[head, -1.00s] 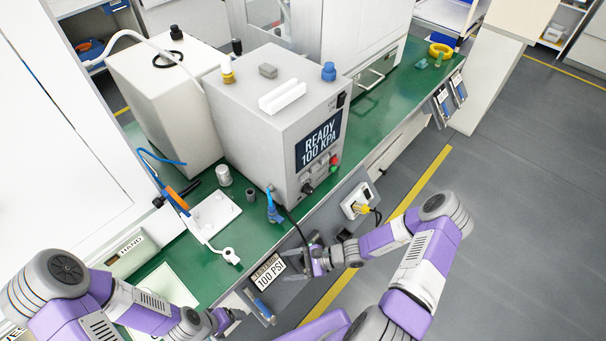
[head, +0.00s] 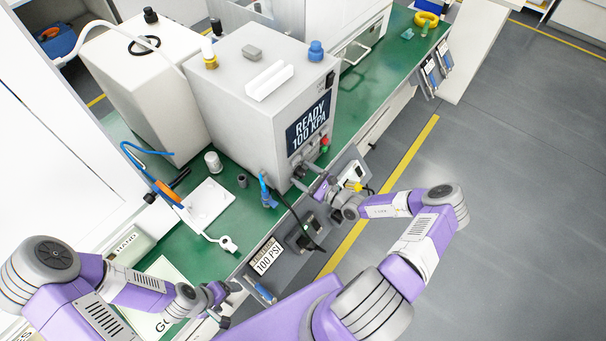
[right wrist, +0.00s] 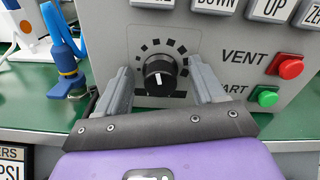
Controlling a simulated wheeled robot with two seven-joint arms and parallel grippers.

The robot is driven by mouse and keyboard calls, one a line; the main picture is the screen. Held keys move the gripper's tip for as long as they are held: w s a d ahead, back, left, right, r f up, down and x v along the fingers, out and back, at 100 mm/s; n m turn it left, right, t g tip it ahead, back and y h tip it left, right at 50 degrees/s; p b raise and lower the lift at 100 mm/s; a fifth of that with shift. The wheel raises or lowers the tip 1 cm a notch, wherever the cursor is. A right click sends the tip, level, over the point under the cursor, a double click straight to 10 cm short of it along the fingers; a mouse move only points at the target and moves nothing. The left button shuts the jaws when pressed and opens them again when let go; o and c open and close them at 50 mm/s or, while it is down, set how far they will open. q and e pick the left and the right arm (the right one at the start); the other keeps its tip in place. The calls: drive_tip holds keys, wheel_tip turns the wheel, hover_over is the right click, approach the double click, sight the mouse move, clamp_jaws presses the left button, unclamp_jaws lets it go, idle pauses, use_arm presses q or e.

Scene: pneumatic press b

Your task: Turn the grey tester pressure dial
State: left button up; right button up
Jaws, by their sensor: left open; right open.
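The grey tester (head: 257,120) stands on the green bench, and its screen (head: 309,124) reads "READY 100 KPA". Its black pressure dial (right wrist: 160,75) has a white pointer line and a ring of black tick marks, seen in the right wrist view. My right gripper (right wrist: 166,86) is open, with one finger on each side of the dial and gaps between them and the knob. In the head view my right gripper (head: 308,186) is at the tester's lower front and hides the dial. My left gripper (head: 226,293) is open and empty near the bench's front edge.
A green START button (right wrist: 265,96) and a red VENT button (right wrist: 286,67) sit right of the dial. A blue fitting (right wrist: 68,75) stands to the left. A white plate (head: 208,205) lies on the bench. A "100 PSI" sign (head: 266,257) hangs at the front edge.

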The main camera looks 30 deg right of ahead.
drive_tip(key=shift+w+a, duration=0.1)
drive_tip(key=shift+w, duration=0.1)
drive_tip(key=shift+c, duration=0.5)
drive_tip(key=c, duration=1)
drive_tip(key=shift+o, duration=0.2)
drive_tip(key=shift+r+m+p, duration=0.1)
drive_tip(key=shift+m+p, duration=0.75)
drive_tip(key=shift+m, duration=0.35)
drive_tip(key=shift+m+p, duration=0.45)
drive_tip(key=shift+m, duration=1.15)
